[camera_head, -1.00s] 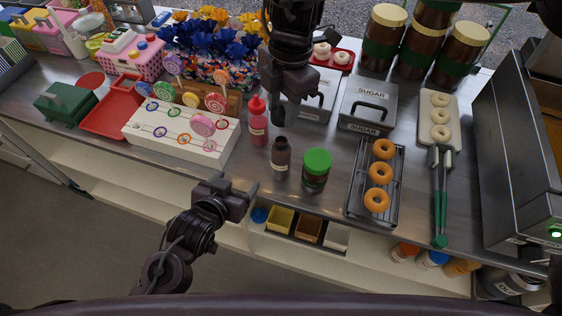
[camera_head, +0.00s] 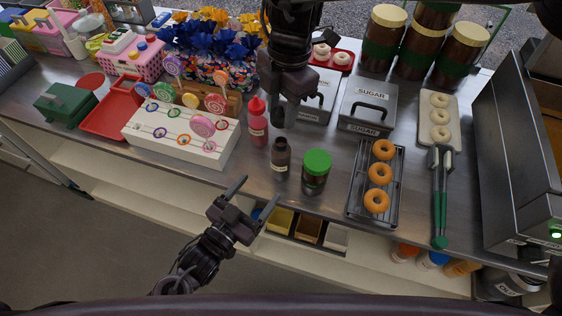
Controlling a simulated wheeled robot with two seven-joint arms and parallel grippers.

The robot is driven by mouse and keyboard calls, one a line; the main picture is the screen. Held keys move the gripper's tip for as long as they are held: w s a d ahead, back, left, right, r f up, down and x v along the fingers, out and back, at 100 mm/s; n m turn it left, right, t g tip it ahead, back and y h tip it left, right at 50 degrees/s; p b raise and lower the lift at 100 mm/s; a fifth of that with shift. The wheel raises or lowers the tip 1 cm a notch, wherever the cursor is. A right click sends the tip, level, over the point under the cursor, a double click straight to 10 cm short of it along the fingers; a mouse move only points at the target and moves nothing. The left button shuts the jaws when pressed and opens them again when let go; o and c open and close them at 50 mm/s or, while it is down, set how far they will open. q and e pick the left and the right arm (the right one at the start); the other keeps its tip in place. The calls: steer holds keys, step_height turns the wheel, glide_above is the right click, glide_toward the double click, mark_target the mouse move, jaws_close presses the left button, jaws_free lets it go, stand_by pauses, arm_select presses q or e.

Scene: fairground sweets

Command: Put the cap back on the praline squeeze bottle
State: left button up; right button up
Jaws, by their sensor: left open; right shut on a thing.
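The praline squeeze bottle (camera_head: 280,160) is the small dark brown bottle with a pale label. It stands upright on the steel counter, between the red bottle and the green-lidded jar. No cap shows on its top. My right gripper (camera_head: 279,113) points down just behind and above the bottle's mouth, apart from it. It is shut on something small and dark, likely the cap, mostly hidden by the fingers. My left gripper (camera_head: 258,194) is open and empty in front of the counter's front edge, below and left of the bottle, fingers pointing up and right.
A red squeeze bottle (camera_head: 257,122) stands close left of the praline bottle, a green-lidded jar (camera_head: 316,171) close right. Further right is a rack (camera_head: 358,195) of doughnuts. A white lollipop stand (camera_head: 205,156) is at left. Grey sugar boxes (camera_head: 369,103) stand behind.

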arm_select(q)
steer(key=x, duration=1.2)
steer(key=c, duration=1.5)
steer(key=shift+o, duration=0.2)
arm_select(e)
glide_above(281, 141)
steer(key=shift+d+f, duration=0.1)
steer(key=shift+f, duration=2.35)
steer(key=shift+f, duration=0.9)
steer(key=shift+f, duration=0.55)
